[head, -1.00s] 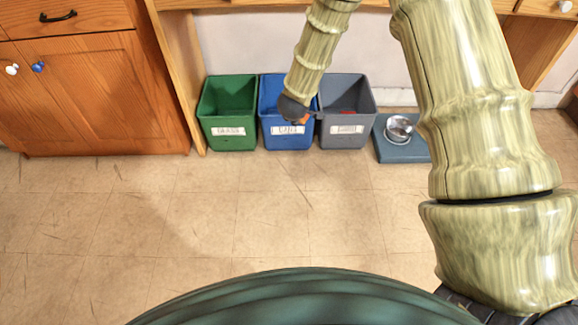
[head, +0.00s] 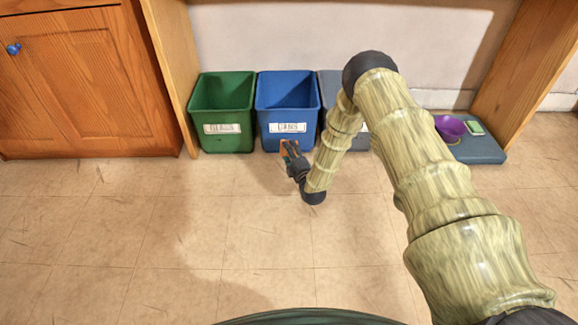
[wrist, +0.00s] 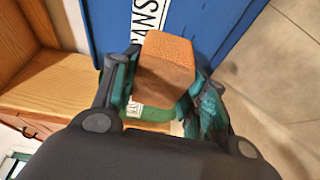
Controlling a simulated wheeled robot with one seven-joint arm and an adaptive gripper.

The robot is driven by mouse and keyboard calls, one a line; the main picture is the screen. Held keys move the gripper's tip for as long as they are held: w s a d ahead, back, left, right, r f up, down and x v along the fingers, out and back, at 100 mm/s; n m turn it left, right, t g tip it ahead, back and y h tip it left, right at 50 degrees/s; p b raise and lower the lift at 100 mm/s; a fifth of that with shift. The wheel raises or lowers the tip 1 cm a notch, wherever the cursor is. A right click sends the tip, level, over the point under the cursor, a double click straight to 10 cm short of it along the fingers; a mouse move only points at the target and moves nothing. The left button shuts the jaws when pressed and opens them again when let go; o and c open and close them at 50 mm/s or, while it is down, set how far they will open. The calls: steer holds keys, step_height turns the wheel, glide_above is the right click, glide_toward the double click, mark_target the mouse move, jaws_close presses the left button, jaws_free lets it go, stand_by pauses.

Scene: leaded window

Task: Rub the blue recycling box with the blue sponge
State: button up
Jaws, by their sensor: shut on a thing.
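The blue recycling box (head: 287,92) stands on the floor between two other boxes, with a white label on its front. My gripper (head: 289,150) is low in front of it, by the lower part of its front face. The gripper is shut on an orange-brown block-shaped sponge (wrist: 165,62); no blue sponge shows in the frames. In the wrist view the sponge is between the fingers, with the blue box (wrist: 229,22) and its "CANS" label just beyond. I cannot tell whether the sponge touches the box.
A green box (head: 222,100) stands to the left and a grey box (head: 329,84), mostly hidden by my arm, to the right. A blue mat (head: 482,151) with a purple bowl (head: 450,128) lies further right. A wooden cabinet (head: 80,85) is at left. The front floor is clear.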

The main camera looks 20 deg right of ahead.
steer(key=shift+s+a+f+n+y+b, duration=0.15)
steer(key=shift+f+y+b, duration=0.1)
steer(key=shift+f, duration=0.4)
steer(key=shift+a+f+n+y+b, duration=0.15)
steer(key=shift+f+y+b, duration=0.1)
steer(key=shift+f, duration=0.35)
steer(key=shift+w+d+b, duration=0.3)
steer(key=shift+w+b, duration=0.4)
steer(key=shift+w, duration=0.25)
steer(key=shift+w+d+b, duration=0.35)
steer(key=shift+w+b, duration=0.4)
steer(key=shift+w, duration=0.15)
steer(key=shift+w+d+b, duration=0.3)
steer(key=shift+w+b, duration=0.4)
steer(key=shift+w, duration=0.25)
steer(key=shift+w+d, duration=0.25)
steer(key=shift+w, duration=0.6)
steer(key=shift+d, duration=0.1)
steer(key=shift+s+d+r+p, duration=0.1)
steer(key=shift+s+d+p, duration=0.15)
steer(key=shift+d+p, duration=0.4)
steer(key=shift+s+d+p, duration=0.25)
steer(key=shift+d, duration=0.7)
